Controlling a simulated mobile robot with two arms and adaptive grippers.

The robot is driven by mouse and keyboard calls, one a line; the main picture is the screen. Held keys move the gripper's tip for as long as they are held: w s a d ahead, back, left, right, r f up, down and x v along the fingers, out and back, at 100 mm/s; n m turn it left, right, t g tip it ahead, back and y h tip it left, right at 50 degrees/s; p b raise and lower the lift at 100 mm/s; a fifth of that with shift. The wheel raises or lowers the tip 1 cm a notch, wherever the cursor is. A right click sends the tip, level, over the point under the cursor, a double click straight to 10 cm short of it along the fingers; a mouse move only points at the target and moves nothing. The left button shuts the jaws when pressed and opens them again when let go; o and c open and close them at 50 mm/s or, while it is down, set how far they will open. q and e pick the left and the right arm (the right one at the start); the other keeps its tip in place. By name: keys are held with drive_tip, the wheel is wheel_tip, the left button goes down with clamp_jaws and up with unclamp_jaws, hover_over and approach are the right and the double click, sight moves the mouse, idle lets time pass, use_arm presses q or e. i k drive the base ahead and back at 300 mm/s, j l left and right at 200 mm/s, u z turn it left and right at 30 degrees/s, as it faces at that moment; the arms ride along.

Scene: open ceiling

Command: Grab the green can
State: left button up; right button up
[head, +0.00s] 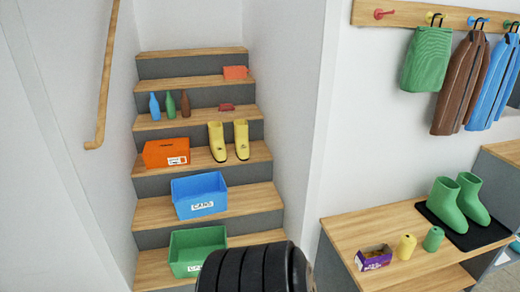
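The green can (433,238) is a small green cylinder with a narrower top. It stands upright on the wooden bench (352,233) at the lower right in the head view. A similar yellow can (405,247) stands just to its left, a small gap apart. Neither of my grippers shows in the head view. A black ribbed part, probably of my own arm, fills the bottom centre.
A purple box (373,257) sits left of the cans, and green boots (459,206) stand behind right on a dark mat. Stairs at left hold a green bin (197,249), a blue bin (199,195), an orange box (166,152), bottles and yellow boots (217,142). Coats hang above.

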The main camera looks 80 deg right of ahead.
sight(434, 238)
drive_tip(key=z, duration=4.2)
drive_tip(key=i+l, duration=0.05)
